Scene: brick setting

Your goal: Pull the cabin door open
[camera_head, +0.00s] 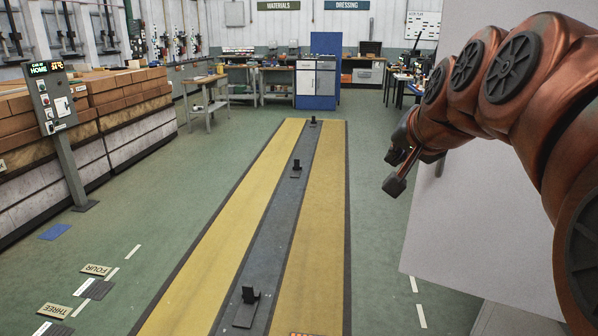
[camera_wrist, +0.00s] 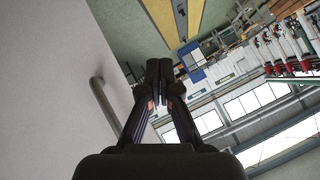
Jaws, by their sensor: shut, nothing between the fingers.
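The cabin door is a plain pale grey panel (camera_head: 490,215) at the right of the head view, partly hidden behind my arm. It also fills the left of the wrist view (camera_wrist: 45,60). A grey bar handle (camera_wrist: 97,88) stands out from the panel near its edge in the wrist view. My gripper (camera_head: 396,172) is at the panel's left edge in the head view. In the wrist view its fingers (camera_wrist: 158,76) are together and empty, to the right of the handle and apart from it. I cannot tell how far the door stands open.
A yellow and grey floor lane (camera_head: 316,200) with small black posts runs down the middle. A control post (camera_head: 58,125) and stacked bricks (camera_head: 120,95) stand at the left. A blue and white cabinet (camera_head: 316,82) is at the back. Green floor (camera_head: 375,235) beside the door is clear.

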